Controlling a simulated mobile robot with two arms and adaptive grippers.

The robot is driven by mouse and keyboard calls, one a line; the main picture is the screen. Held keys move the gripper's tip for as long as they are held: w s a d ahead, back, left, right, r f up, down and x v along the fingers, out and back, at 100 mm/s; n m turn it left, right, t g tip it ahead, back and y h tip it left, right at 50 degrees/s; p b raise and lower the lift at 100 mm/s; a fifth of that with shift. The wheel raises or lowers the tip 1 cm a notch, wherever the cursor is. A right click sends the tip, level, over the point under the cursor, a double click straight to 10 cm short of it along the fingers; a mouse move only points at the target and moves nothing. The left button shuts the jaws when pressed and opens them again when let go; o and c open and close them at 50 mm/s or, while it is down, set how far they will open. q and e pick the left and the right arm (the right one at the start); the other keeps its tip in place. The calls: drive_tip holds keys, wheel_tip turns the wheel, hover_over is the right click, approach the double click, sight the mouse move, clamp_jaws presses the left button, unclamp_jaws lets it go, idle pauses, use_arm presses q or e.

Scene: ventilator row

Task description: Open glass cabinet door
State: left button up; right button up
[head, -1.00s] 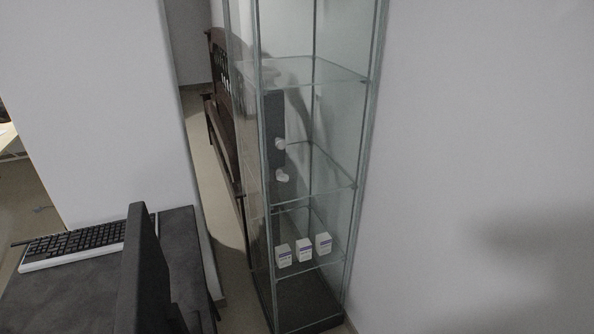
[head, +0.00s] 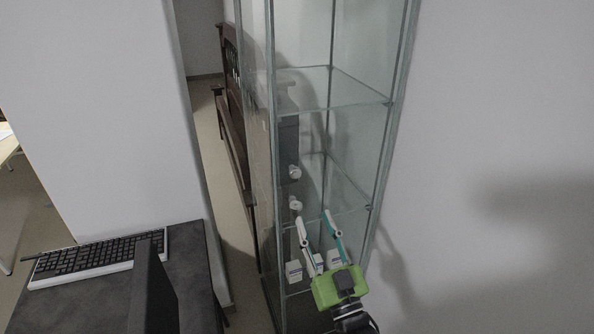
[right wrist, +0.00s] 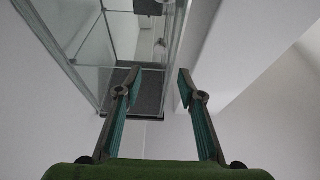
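The tall glass cabinet (head: 389,150) stands against the wall in the head view, with glass shelves and a thin metal frame. Two round white knobs (head: 295,172) (head: 295,205) show one above the other at its left part. I cannot make out the door's edge or whether it is ajar. My right gripper (head: 314,214) is open and empty in front of the cabinet, fingers pointing up, just below and right of the lower knob. In the right wrist view the open fingers (right wrist: 160,70) have the cabinet frame (right wrist: 75,62) beyond and to the left. My left gripper is out of view.
Small white boxes (head: 294,271) stand on a low cabinet shelf, partly behind the right gripper. A dark desk (head: 190,262) with a keyboard (head: 95,258) is at lower left. A brown wooden bench (head: 232,125) stands behind, left of the cabinet. Plain wall is at right.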

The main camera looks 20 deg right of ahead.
sight(296, 175)
drive_tip(key=p+x, duration=0.3)
drive_tip(key=x, duration=0.9)
drive_tip(key=shift+w+r+p, duration=0.2)
drive_tip(key=shift+w+p, duration=0.15)
drive_tip(key=shift+w, duration=0.35)
drive_tip(key=shift+c, duration=0.4)
clamp_jaws()
